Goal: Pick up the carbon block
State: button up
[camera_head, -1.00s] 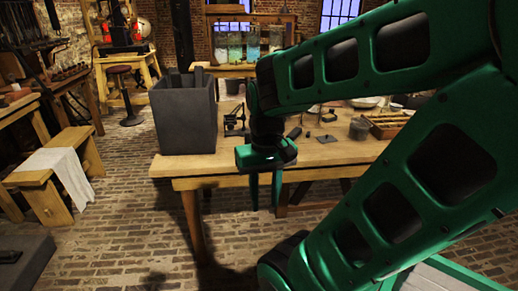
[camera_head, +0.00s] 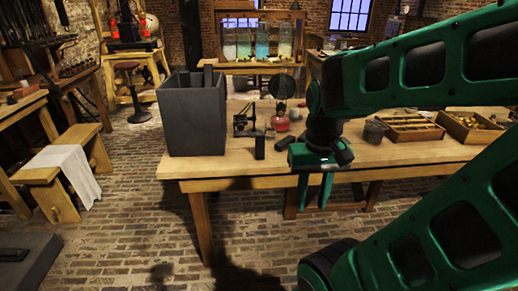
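A small dark block (camera_head: 260,147) stands upright on the wooden table (camera_head: 225,168), left of my gripper. A second dark piece (camera_head: 342,152) lies just right of my gripper's body, partly hidden by it. I cannot tell for sure which one is the carbon block. A large dark grey box (camera_head: 192,122) stands at the table's left end, with dark slab tops (camera_head: 208,75) showing above its rim. My gripper (camera_head: 314,203) points down in front of the table's front edge. Its two green fingers are apart, with nothing seen between them.
A red lamp (camera_head: 280,117) and a small dark metal stand (camera_head: 245,120) are behind the upright block. A dark cup (camera_head: 374,131) and wooden trays (camera_head: 410,128) with small parts are on the right. The table's front strip is bare between box and gripper.

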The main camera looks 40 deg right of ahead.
aim_at(260, 137)
jog(key=i, duration=1)
